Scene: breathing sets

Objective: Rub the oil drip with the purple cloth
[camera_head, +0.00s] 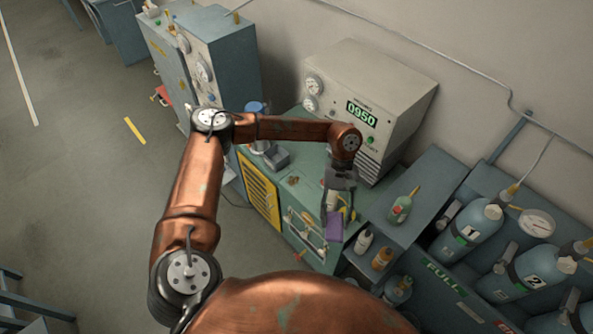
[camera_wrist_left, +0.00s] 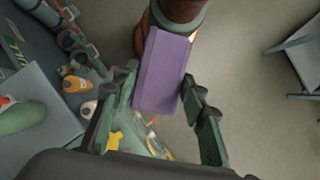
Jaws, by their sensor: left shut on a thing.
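My left gripper (camera_head: 338,203) is shut on the purple cloth (camera_head: 334,227), which hangs below its fingers at the front edge of the green bench. In the left wrist view the purple cloth (camera_wrist_left: 162,72) is a flat folded block between the two green fingers. A small brown spot (camera_head: 293,180) lies on the bench top, left of the gripper and apart from the cloth; I cannot tell surely whether it is the oil drip. My right gripper is not in view.
A grey test unit (camera_head: 372,100) reading 0950 stands behind the gripper. Blue cylinders (camera_head: 474,226) stand farther right.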

